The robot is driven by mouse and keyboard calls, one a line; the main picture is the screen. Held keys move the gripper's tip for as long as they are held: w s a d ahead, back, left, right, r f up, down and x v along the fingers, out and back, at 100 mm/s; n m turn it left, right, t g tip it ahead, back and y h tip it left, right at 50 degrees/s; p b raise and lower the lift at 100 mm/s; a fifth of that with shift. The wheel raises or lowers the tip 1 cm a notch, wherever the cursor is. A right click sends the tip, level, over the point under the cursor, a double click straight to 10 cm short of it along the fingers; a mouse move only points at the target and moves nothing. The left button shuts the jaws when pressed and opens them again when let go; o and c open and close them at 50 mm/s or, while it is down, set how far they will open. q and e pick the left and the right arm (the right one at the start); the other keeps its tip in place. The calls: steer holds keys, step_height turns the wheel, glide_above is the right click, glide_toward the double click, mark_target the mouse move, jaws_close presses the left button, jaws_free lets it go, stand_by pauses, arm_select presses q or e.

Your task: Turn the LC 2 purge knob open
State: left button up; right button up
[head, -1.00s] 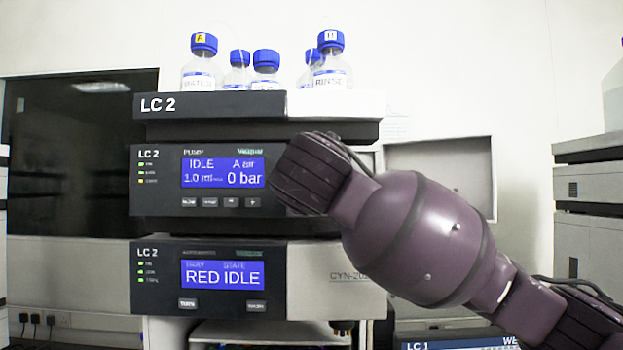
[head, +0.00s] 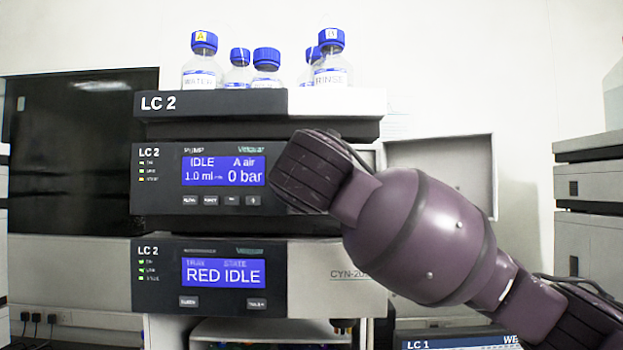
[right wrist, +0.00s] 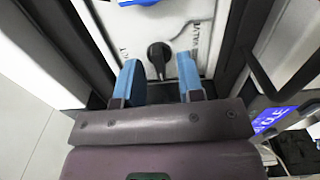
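The LC 2 stack has a pump module (head: 160,185) whose screen (head: 224,171) reads IDLE, A air, 1.0 ml and 0 bar. A black knob (right wrist: 158,56) with a downward-pointing lever shows on a pale panel in the right wrist view. My right gripper (right wrist: 157,75) has two blue fingers, open and apart, one on each side of the knob's lower part; I cannot tell whether either touches it. In the head view my right arm (head: 420,235) covers the right side of the pump module, and the knob and fingers are hidden. My left gripper is not in view.
Several blue-capped bottles (head: 266,68) stand on top of the stack. A lower LC 2 module (head: 160,285) reads RED IDLE. An opened grey door panel (head: 440,160) is behind my right arm. The LC 1 unit (head: 455,342) is at the bottom right.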

arm_select(q)
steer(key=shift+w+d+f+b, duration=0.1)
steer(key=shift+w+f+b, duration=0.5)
steer(key=shift+b, duration=0.65)
arm_select(e)
steer(key=s, duration=1)
steer(key=shift+s, duration=0.3)
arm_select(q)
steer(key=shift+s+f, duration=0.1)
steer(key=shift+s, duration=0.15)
arm_select(e)
steer(key=shift+f, duration=0.1)
